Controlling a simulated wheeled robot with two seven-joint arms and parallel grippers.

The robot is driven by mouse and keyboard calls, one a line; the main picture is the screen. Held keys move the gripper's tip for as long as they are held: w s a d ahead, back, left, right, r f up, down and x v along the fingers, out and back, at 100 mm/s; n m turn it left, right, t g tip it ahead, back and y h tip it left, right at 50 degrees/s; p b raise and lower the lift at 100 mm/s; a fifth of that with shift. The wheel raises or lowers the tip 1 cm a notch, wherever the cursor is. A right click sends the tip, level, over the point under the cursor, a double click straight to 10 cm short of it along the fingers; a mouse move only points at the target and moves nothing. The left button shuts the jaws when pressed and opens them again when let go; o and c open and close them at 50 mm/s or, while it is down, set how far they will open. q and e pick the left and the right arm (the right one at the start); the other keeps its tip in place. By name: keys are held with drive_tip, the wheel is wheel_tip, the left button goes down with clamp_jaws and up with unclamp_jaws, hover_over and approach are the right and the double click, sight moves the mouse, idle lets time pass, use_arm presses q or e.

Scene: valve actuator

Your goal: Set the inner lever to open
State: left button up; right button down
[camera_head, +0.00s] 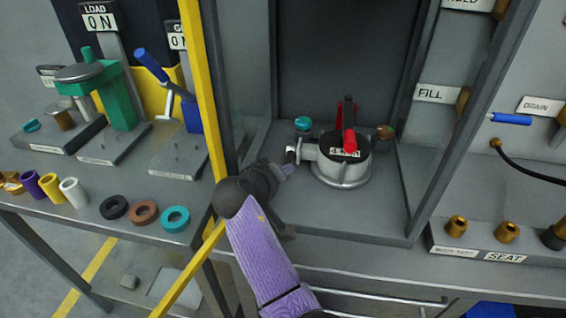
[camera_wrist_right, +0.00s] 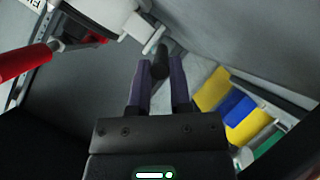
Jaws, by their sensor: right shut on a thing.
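A round silver valve body (camera_head: 343,172) stands inside the open cabinet, with a red lever (camera_head: 348,136) on top. A short metal lever (camera_head: 291,155) with a dark end sticks out from its left side; I cannot tell for sure whether this is the inner lever. My right gripper (camera_head: 287,168) is at this lever. In the right wrist view, its two purple fingers (camera_wrist_right: 158,85) close around the lever's dark grip (camera_wrist_right: 160,62), and the metal part of the lever (camera_wrist_right: 152,40) shows beyond. The red lever also shows at the left (camera_wrist_right: 25,62). My left gripper is out of view.
A yellow post (camera_head: 205,95) stands left of the cabinet, close to my right arm. The cabinet's right frame edge (camera_head: 460,110) bounds the opening. A teal knob (camera_head: 303,124) and a brown knob (camera_head: 385,131) sit behind the valve. Several rings and sleeves lie on the left bench (camera_head: 90,225).

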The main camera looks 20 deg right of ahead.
drive_tip(key=r+p, duration=0.1)
drive_tip(key=r+g+y+p, duration=0.1)
drive_tip(key=p, duration=0.1)
drive_tip(key=r+p, duration=0.1)
drive_tip(key=p, duration=0.1)
drive_tip(key=shift+w+d+r+g+y, duration=0.3)
drive_tip(key=shift+w+r+g+y, duration=0.05)
drive_tip(key=shift+w+g+y, duration=0.05)
drive_tip(key=shift+w+n+p, duration=0.1)
drive_tip(key=shift+n+p, duration=0.2)
drive_tip(key=shift+p, duration=0.1)
drive_tip(key=shift+d+f+g, duration=0.1)
drive_tip(key=shift+g, duration=0.2)
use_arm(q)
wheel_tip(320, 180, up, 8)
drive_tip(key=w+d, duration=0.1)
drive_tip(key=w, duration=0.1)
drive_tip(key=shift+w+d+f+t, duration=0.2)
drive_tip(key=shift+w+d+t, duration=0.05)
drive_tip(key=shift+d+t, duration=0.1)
use_arm(e)
drive_tip(key=shift+f, duration=0.15)
